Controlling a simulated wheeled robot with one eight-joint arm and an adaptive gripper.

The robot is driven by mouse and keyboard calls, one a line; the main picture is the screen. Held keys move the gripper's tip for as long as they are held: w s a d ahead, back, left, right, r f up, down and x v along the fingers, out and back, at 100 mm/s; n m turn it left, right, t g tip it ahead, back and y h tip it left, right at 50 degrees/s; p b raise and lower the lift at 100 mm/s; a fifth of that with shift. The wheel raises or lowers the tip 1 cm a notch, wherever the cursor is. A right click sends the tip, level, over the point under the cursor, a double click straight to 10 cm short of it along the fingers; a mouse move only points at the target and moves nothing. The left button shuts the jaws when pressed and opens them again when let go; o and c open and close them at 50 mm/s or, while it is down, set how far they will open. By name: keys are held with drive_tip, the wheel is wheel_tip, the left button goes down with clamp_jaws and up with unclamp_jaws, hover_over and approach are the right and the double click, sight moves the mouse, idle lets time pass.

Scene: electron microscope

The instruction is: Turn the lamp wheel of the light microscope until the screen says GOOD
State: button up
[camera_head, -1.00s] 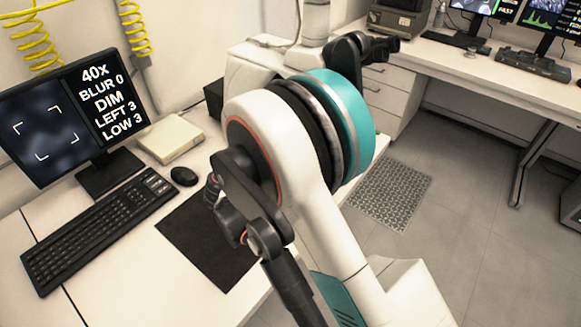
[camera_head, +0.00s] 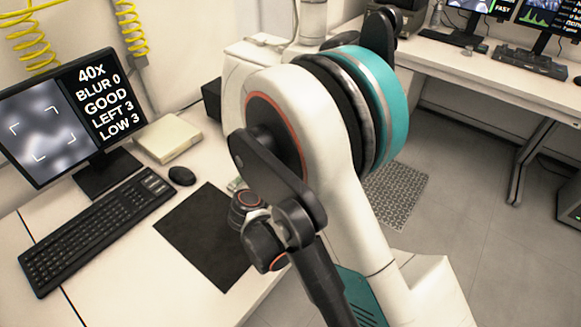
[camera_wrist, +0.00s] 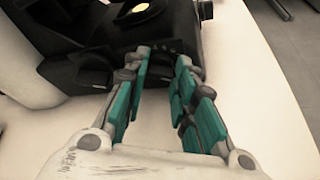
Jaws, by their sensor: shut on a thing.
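The screen (camera_head: 70,115) at the left of the head view reads 40X, BLUR 0, GOOD, LEFT 3, LOW 3, beside a grey, fairly bright blurry image with corner marks. The light microscope (camera_wrist: 85,35) shows in the wrist view as a dark body on a white bench, with a lit yellowish spot near the top. My gripper (camera_wrist: 165,58) has its teal-padded fingers reaching to the microscope's base. Its tips are shut on a dark part there, the lamp wheel (camera_wrist: 162,47), which they mostly hide. My arm hides the microscope and gripper in the head view.
A keyboard (camera_head: 95,230), a mouse (camera_head: 182,176), a pale box (camera_head: 167,138) and a dark mat (camera_head: 205,240) lie on the white bench. Another bench with monitors stands at the back right. Grey floor is open at the right.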

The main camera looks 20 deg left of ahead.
drive_tip(key=shift+d+m+t+y, duration=0.1)
drive_tip(key=shift+m+t+y, duration=0.25)
drive_tip(key=shift+m, duration=0.45)
drive_tip(key=o, duration=1.1)
drive_tip(key=shift+c, duration=0.2)
wheel_tip(320, 180, up, 10)
drive_tip(key=shift+f, duration=0.1)
